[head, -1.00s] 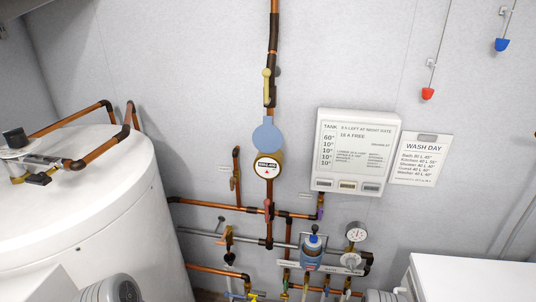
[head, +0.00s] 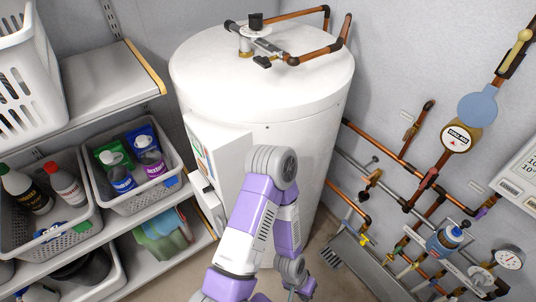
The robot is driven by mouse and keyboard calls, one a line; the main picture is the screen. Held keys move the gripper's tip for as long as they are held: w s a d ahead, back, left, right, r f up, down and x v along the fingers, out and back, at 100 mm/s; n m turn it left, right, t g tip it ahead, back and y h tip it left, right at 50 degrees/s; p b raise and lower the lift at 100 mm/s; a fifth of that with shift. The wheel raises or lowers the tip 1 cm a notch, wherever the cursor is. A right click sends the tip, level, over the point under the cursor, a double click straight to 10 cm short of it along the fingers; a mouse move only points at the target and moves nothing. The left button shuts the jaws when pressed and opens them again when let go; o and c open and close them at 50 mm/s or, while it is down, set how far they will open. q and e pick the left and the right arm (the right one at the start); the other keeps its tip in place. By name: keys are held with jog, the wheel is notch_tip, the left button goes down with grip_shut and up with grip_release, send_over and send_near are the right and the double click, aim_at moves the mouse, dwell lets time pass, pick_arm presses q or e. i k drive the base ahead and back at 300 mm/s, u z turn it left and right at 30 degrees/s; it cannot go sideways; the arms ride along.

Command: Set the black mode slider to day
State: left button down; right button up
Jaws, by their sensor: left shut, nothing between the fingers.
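No black mode slider can be made out for certain. A white control box (head: 218,145) is on the front of the white tank (head: 262,90); its left side carries a small coloured panel (head: 199,148), seen at a steep angle. A small dark part (head: 208,188) shows just below it, too small to identify. My left arm rises in front of the box and bends down at the elbow. My left gripper (head: 298,291) is low at the bottom edge, shut and empty, mostly cut off, and apart from the box. My right gripper is not in view.
Shelves at left hold grey baskets with bottles (head: 64,184) and pouches (head: 142,143). A pale wall display (head: 518,178) is at the right edge.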

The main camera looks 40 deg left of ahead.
aim_at(209, 188)
jog(key=z, duration=0.5)
jog(key=k, duration=1.15)
jog(key=z, duration=0.05)
jog(key=i, duration=0.6)
jog(key=u, duration=1.35)
jog(key=i, duration=0.7)
jog(key=u, duration=0.8)
